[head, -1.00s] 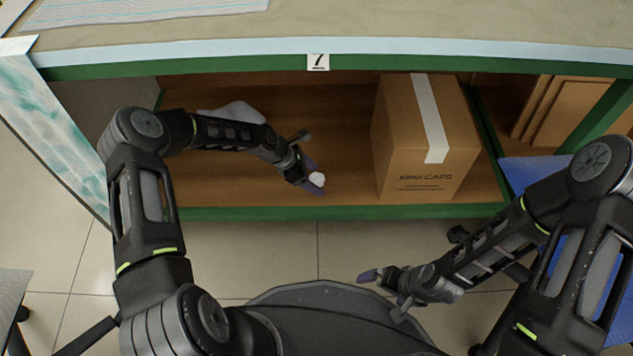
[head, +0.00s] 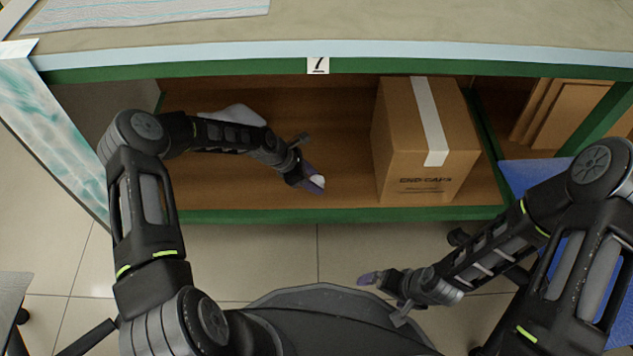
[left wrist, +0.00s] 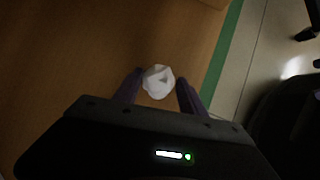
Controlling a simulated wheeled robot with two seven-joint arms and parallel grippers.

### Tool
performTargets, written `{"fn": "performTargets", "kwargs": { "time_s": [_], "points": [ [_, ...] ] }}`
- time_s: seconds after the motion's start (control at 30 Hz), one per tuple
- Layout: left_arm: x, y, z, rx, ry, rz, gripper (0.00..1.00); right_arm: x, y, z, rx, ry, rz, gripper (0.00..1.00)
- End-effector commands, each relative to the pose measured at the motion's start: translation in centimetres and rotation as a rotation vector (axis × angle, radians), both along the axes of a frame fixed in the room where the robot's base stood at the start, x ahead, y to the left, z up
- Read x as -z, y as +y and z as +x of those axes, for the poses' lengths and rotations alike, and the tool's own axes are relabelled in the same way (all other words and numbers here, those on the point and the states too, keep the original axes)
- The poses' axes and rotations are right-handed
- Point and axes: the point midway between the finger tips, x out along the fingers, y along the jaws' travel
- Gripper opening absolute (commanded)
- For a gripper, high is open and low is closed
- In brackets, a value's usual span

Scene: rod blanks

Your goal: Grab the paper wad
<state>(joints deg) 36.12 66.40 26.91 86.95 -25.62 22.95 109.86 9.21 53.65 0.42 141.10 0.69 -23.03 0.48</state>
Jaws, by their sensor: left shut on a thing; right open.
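The paper wad (head: 318,181) is a small crumpled white ball at the front of the wooden shelf, left of the carton. My left gripper (head: 313,184) reaches into the shelf and is shut on the wad. In the left wrist view the wad (left wrist: 158,81) sits between the two purple fingertips (left wrist: 160,88). In the head view the fingers partly hide it. Whether the wad touches the shelf board cannot be told. My right gripper (head: 385,290) is open and empty, outside the shelf over the floor.
A taped cardboard box marked "END CAPS" (head: 402,150) stands right of my left gripper. The shelf's green front edge (head: 345,214) runs just before the gripper, and the worktop's green edge (head: 240,68) is above. A whitish object (head: 235,112) lies behind my left forearm.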

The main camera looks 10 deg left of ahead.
Motion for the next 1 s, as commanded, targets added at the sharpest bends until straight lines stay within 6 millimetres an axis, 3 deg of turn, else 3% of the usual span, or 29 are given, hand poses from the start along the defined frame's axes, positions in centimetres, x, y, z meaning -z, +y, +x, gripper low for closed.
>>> {"fn": "performTargets", "kwargs": {
  "time_s": [0.3, 0.63, 0.77, 1.0],
  "points": [
    [0.0, 0.0, 0.0, 0.0, 0.0, 0.0, 0.12, 0.0, 0.0, 0.0, 0.0, 0.0, 0.0, 1.0],
    [-0.6, 0.0, 0.0, 0.001, -0.002, 0.001, 0.1, -0.3, 0.0, 0.0, 0.0, 0.0, 0.0, 1.0],
    [-2.2, 0.0, 0.0, 0.002, -0.001, 0.001, 0.1, -1.2, 0.0, -0.1, -0.002, 0.003, -0.001, 1.0],
    [-7.0, 0.0, 0.1, 0.001, -0.002, 0.002, 0.1, -3.5, 0.0, -0.5, -0.006, 0.012, 0.001, 1.0]
  ]
}}
